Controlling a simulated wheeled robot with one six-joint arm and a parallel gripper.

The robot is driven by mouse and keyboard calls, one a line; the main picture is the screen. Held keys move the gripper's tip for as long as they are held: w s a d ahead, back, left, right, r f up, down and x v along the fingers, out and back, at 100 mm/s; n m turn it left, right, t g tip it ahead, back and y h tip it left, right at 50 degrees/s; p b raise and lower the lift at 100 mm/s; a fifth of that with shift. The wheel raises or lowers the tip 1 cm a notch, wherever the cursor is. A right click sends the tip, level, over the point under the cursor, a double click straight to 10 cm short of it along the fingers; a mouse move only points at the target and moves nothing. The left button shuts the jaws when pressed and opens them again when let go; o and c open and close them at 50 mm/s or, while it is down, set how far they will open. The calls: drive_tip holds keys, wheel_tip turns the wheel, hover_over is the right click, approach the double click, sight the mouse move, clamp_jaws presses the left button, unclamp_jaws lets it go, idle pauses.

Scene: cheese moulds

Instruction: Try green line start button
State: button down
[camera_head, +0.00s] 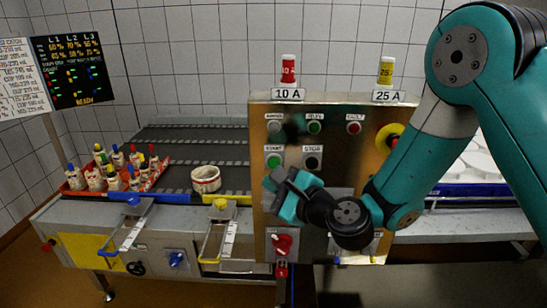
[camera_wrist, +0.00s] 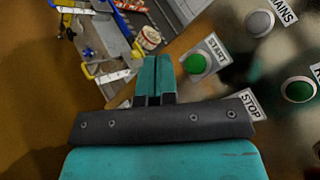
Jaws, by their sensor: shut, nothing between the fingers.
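The green start button (camera_head: 274,161) sits on the control panel (camera_head: 260,220) under a label reading START. In the wrist view the green start button (camera_wrist: 195,64) is just right of my fingertips, apart from them in the picture. My gripper (camera_head: 272,181) is shut and empty, in front of the panel a little below the start button in the head view. In the wrist view my gripper (camera_wrist: 153,60) shows its two fingers pressed together. The black stop button (camera_head: 312,162) is to the right of start, beside the label STOP (camera_wrist: 250,104).
Above are a green lamp (camera_head: 314,127) and a red lamp (camera_head: 354,128). A red selector knob (camera_head: 282,243) is low on the panel, and a yellow-collared knob (camera_head: 390,137) is at its right edge. A red tray (camera_head: 160,180) of bottles and a white tub (camera_head: 206,179) stand left.

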sight(274, 167)
drive_tip(key=shift+w+d+p, duration=0.1)
drive_tip(key=shift+w+p, duration=1.2)
drive_tip(key=shift+w, duration=1.05)
drive_tip(key=shift+w+r, duration=0.1)
drive_tip(key=shift+w, duration=0.05)
drive_tip(key=shift+w+p, duration=0.3)
drive_tip(key=shift+w+p, duration=0.4)
drive_tip(key=shift+w, duration=0.1)
idle(0.7)
drive_tip(key=shift+s, duration=0.1)
drive_tip(key=shift+s+b, duration=0.65)
drive_tip(key=shift+s, duration=0.2)
